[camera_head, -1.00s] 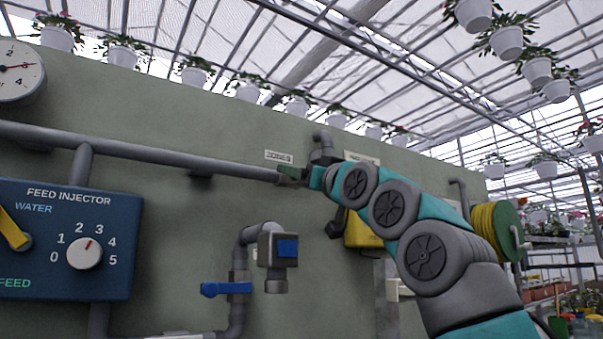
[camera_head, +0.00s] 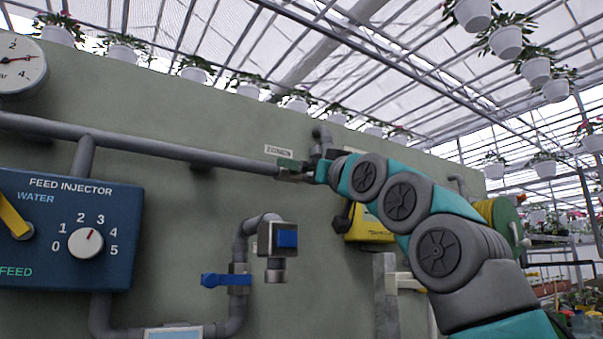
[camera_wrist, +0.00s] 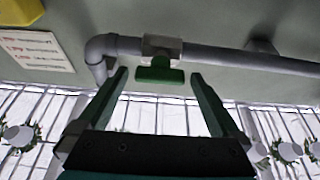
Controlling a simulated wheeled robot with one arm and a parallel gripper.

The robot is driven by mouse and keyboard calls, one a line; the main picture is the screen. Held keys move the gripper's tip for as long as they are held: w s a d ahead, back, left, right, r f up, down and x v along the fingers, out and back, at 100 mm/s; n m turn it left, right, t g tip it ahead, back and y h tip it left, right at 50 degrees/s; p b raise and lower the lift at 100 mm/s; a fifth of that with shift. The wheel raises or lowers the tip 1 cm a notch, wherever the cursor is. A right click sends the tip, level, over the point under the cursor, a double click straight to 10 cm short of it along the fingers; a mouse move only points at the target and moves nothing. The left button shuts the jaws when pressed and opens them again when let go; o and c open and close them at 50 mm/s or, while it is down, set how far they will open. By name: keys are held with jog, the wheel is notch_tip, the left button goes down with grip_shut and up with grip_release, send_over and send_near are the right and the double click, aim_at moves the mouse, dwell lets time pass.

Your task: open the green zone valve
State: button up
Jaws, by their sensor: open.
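The green zone valve has a green bar handle (camera_wrist: 160,71) on a light grey body (camera_wrist: 161,46), set in a grey pipe. In the wrist view the handle lies roughly along the pipe run and sits between my fingertips. My gripper (camera_wrist: 160,78) is open, one finger on each side of the handle, with gaps showing on both sides. I cannot tell how deep the handle is between the fingers. In the head view the green handle (camera_head: 290,164) is at the pipe's right end, and my gripper (camera_head: 311,171) is beside it, partly hidden by my wrist.
The wall holds a blue feed injector panel (camera_head: 60,262), a pressure gauge (camera_head: 20,66), a blue-handled valve (camera_head: 226,280) and a yellow item (camera_head: 372,228) behind my arm. A pipe elbow (camera_wrist: 98,47) is left of the valve in the wrist view. Hanging pots (camera_head: 507,42) are overhead.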

jog(key=b+v, duration=0.3)
jog(key=v, duration=0.3)
jog(key=shift+d, duration=0.1)
dwell(0.5)
